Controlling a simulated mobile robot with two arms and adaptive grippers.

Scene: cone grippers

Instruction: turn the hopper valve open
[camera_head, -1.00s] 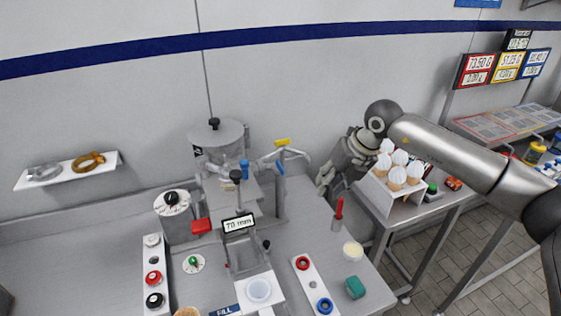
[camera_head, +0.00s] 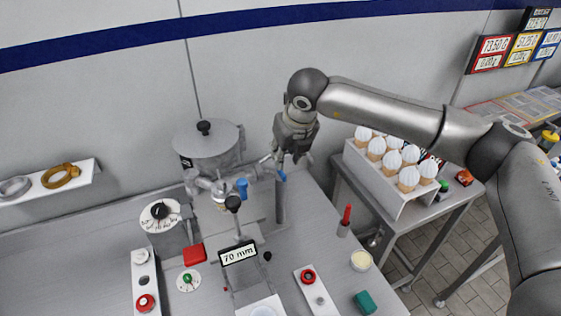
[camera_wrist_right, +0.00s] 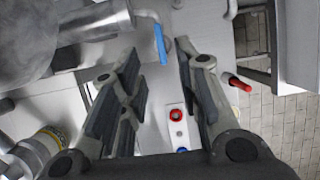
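The grey metal hopper (camera_head: 208,150) stands against the wall, with a round lid and dark knob. Pipework at its lower right carries a blue lever handle (camera_head: 282,174); a second blue handle (camera_head: 242,186) is further left. My right gripper (camera_head: 294,157) is beside the hopper, just above the right-hand blue lever. In the right wrist view, its two fingers (camera_wrist_right: 158,58) are apart, with a blue lever (camera_wrist_right: 160,43) showing between their tips; contact cannot be told. The yellow handle is not visible now. My left gripper is not in view.
A rack of white-topped cones (camera_head: 392,160) stands on the right-hand side table, under my right arm. A "70 mm" display (camera_head: 238,253), a red-handled tool (camera_head: 346,218) and a red block (camera_head: 194,255) are on the worktop.

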